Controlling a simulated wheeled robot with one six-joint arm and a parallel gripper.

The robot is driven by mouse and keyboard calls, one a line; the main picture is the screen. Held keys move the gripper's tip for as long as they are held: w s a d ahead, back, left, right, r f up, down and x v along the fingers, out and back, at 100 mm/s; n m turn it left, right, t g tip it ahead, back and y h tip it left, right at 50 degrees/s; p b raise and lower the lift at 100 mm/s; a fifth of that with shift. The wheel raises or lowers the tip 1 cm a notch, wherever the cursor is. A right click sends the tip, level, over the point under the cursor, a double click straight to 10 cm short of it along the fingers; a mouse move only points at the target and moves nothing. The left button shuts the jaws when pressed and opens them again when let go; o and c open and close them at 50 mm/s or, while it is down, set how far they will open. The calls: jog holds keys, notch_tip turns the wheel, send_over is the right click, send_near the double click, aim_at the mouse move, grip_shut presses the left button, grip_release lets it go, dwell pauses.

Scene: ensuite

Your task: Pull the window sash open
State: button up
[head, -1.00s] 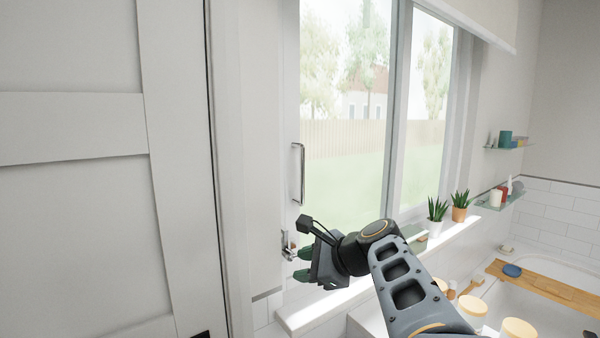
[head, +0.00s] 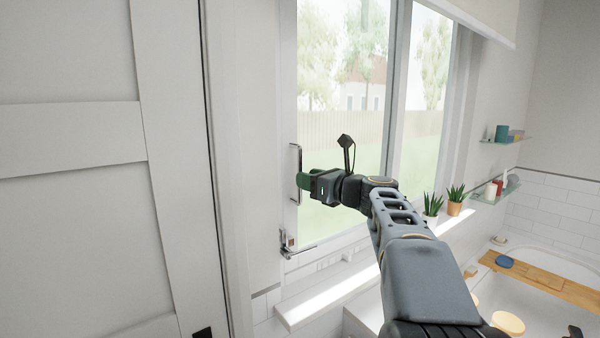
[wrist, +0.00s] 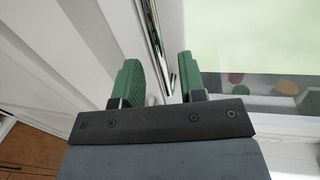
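The window sash (head: 291,100) is the left glazed panel, in a white frame. A vertical metal pull handle (head: 294,155) is on its left stile. My gripper (head: 303,181) is at the handle's lower half, its green fingers pointing left. In the wrist view the fingers (wrist: 158,82) are apart, and the handle bar (wrist: 153,22) runs down toward the gap between them. I cannot tell whether either finger touches it. A metal latch (head: 290,246) sits at the sash's lower left corner, its lever pointing right. The sash looks in line with its frame.
A white panelled door (head: 70,220) fills the left side. The sill (head: 320,300) holds two potted plants (head: 444,204) at its right part. Glass shelves (head: 495,193) and a bath with a wooden board (head: 545,279) are at the right.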

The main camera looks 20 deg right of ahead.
aim_at(300, 199)
jog(key=shift+p+x, duration=0.35)
jog(key=shift+x, duration=1.45)
jog(key=shift+c, duration=0.5)
grip_shut()
